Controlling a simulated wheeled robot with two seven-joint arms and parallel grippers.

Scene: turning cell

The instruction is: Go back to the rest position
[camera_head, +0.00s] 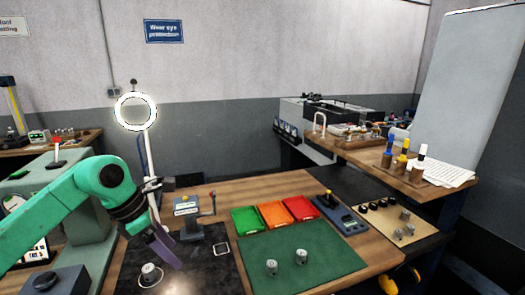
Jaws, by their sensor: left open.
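My left gripper (166,251), at the end of the green arm coming in from the left, points down over the black mat (200,266) and is open. Nothing shows between its fingers, which overlap in this view. A small metal part (149,272) stands on the mat in a white ring mark, just left of the fingertips. I cannot tell how high the fingertips are above the mat. My right gripper is not in view.
Behind my gripper stands a grey device with a lever (187,222). Green (247,220), orange (273,214) and red (300,208) trays lie to the right. Two metal parts (272,267) (301,256) stand on the green mat (330,262). A ring lamp (153,105) rises behind.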

